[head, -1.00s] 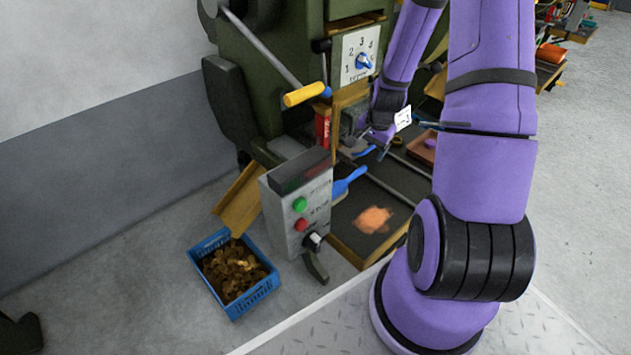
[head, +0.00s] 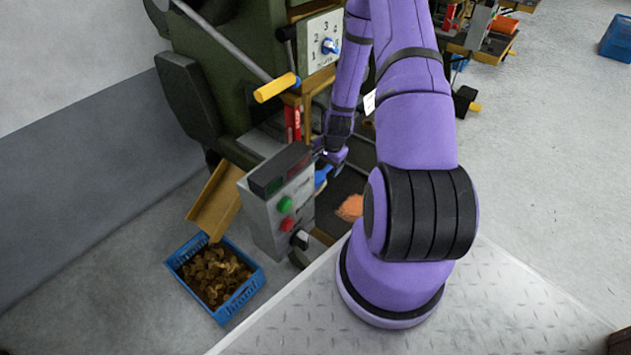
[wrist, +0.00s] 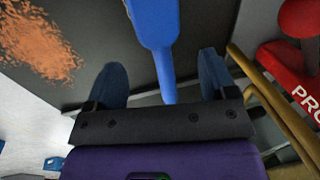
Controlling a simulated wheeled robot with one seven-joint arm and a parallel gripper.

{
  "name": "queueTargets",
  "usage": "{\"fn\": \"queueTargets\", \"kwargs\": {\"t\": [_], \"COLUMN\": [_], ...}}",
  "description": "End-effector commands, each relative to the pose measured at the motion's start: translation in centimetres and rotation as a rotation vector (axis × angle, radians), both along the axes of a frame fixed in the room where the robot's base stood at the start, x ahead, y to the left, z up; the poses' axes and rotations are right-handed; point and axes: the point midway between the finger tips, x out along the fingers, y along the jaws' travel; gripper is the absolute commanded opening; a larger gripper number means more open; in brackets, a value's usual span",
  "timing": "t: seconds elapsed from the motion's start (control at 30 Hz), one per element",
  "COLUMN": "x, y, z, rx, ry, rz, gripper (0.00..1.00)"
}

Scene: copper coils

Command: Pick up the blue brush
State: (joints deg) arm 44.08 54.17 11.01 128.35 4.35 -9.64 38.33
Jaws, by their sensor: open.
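The blue brush (wrist: 155,25) lies over the dark work surface in the wrist view. Its wide part is at the top edge and its narrow handle runs down between my fingers. My gripper (wrist: 160,82) is open, with one finger on each side of the handle and a gap on both sides. In the head view a small part of the blue brush (head: 322,175) shows behind the control box, just below my gripper (head: 332,158). The rest of the brush is hidden by the box and my arm.
The grey control box (head: 258,215) with green and red buttons stands close to the left of my gripper. A red object (wrist: 290,75) is at the right in the wrist view. A blue crate (head: 236,308) of copper-coloured pieces sits on the floor.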

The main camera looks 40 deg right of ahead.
Motion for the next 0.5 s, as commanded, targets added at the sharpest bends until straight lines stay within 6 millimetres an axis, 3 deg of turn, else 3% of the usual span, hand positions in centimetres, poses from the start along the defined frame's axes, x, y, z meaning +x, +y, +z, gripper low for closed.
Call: {"fn": "queueTargets", "kwargs": {"t": [0.5], "x": [1.1], "y": [0.2], "z": [-4.9], "rx": [0.000], "ry": [0.000], "rz": [0.001], "gripper": [0.78]}}
